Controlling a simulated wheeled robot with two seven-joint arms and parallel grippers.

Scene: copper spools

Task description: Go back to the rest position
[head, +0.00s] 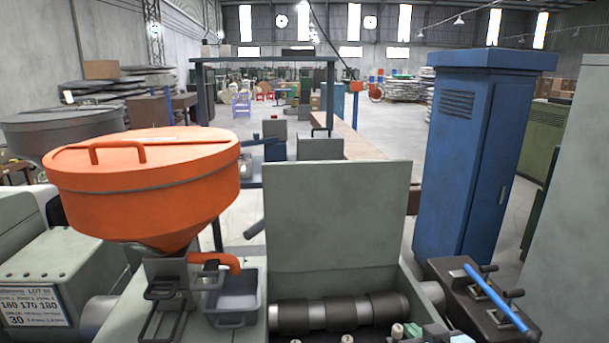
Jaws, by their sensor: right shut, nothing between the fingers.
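My right gripper (436,333) shows only in small part at the bottom edge of the head view, right of centre. It is shut and empty, in front of the machine's dark roller (338,313). Its fingertips are hard to make out. My left gripper is not in view. No copper spool can be made out clearly.
A grey-green machine with an upright panel (338,215) stands ahead. An orange hopper (145,190) and a grey bin (236,297) are at left. A blue bar (497,299) lies on a dark unit at right, before a blue cabinet (465,165). Open floor lies beyond.

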